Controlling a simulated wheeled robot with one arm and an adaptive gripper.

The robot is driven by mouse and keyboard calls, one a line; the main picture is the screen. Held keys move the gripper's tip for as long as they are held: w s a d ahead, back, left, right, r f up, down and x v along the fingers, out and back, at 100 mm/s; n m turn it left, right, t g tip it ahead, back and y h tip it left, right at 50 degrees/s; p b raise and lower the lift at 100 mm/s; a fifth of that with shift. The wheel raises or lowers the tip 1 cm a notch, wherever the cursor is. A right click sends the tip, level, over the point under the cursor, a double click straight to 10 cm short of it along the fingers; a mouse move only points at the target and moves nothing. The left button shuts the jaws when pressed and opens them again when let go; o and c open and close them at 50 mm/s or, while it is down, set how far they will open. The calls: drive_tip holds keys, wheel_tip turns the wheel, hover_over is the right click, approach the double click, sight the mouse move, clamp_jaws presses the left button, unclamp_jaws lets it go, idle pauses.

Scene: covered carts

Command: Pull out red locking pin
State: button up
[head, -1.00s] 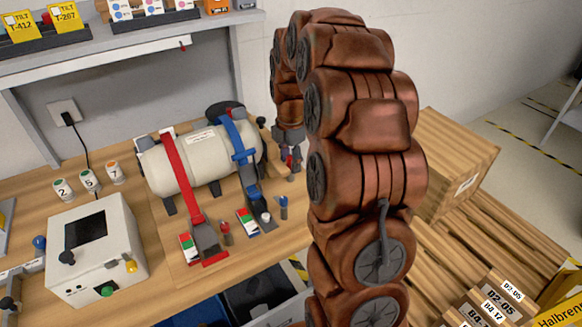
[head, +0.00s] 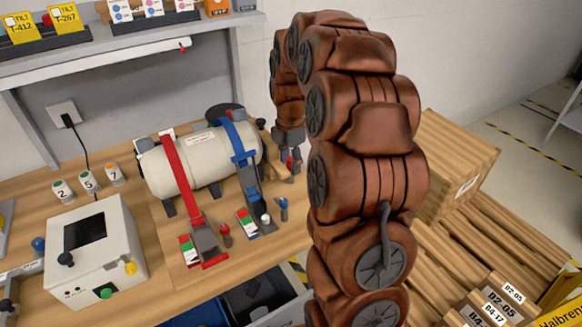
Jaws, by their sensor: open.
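A red pin (head: 225,235) stands upright beside the metal buckle at the lower end of the red strap (head: 181,175). A blue pin (head: 283,209) stands beside the blue strap's buckle. Both straps run over a cream cylindrical tank (head: 200,160) on the wooden bench. My gripper (head: 291,162) is open and points down at the right end of the tank, behind and to the right of both pins, well apart from the red one. Small red and blue details show at its fingertips; I cannot tell what they belong to.
A white box with a dark screen (head: 90,245) stands at the left, with numbered cups (head: 90,181) behind it. A shelf (head: 110,60) overhangs the bench's back. Wooden crates (head: 455,165) stand at the right. An open drawer (head: 250,303) is in front.

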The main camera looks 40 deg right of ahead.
sight(290, 159)
drive_tip(key=shift+c, duration=0.4)
clamp_jaws()
idle(0.4)
drive_tip(key=shift+r, duration=0.15)
idle(0.3)
drive_tip(key=shift+r+p, duration=0.45)
drive_tip(key=shift+r, duration=2.4)
